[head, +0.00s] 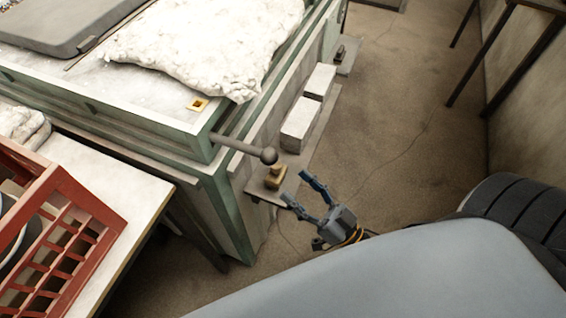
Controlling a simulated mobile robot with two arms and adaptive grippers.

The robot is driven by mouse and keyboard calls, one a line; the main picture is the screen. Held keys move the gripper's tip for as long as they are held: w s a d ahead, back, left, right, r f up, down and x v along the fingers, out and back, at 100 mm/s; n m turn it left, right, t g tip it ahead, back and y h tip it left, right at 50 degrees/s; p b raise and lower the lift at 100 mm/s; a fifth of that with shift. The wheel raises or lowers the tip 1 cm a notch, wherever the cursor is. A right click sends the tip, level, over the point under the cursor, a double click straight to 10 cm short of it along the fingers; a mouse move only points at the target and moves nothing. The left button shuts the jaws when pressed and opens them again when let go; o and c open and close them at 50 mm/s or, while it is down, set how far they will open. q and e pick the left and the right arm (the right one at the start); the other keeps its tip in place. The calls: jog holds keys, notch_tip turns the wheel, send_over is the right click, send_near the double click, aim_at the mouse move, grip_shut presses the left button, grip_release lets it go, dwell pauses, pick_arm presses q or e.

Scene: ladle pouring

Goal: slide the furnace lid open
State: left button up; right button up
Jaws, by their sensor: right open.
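The green-framed furnace (232,205) fills the upper left, with a pale top. A dark grey slab (55,22), which looks like a lid, lies on the top at the upper left; its far part is cut off. My left gripper is out of view.
A white lumpy blanket (205,45) lies on the furnace top. Pale blocks (301,125) and a small brass-coloured piece (275,176) sit on a side ledge. A red crate (85,215) stands on a table (135,215) at left.

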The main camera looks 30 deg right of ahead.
jog(key=shift+v, duration=1.15)
jog(key=s+d+f+m+g+h+b, duration=0.15)
jog(key=f+g+h, duration=0.3)
jog(key=f, duration=1.35)
jog(key=s+d+f+g+h+b, duration=0.25)
jog(key=f+g, duration=0.25)
jog(key=f, duration=1.3)
jog(key=s+f+n+g+h+b, duration=0.1)
jog(key=s+f+g+h, duration=0.1)
jog(key=s+f+g, duration=0.8)
jog(key=s+f, duration=0.8)
jog(key=s, duration=0.1)
jog(key=shift+s+a, duration=0.25)
jog(key=shift+s, duration=0.15)
jog(key=shift+r, duration=0.1)
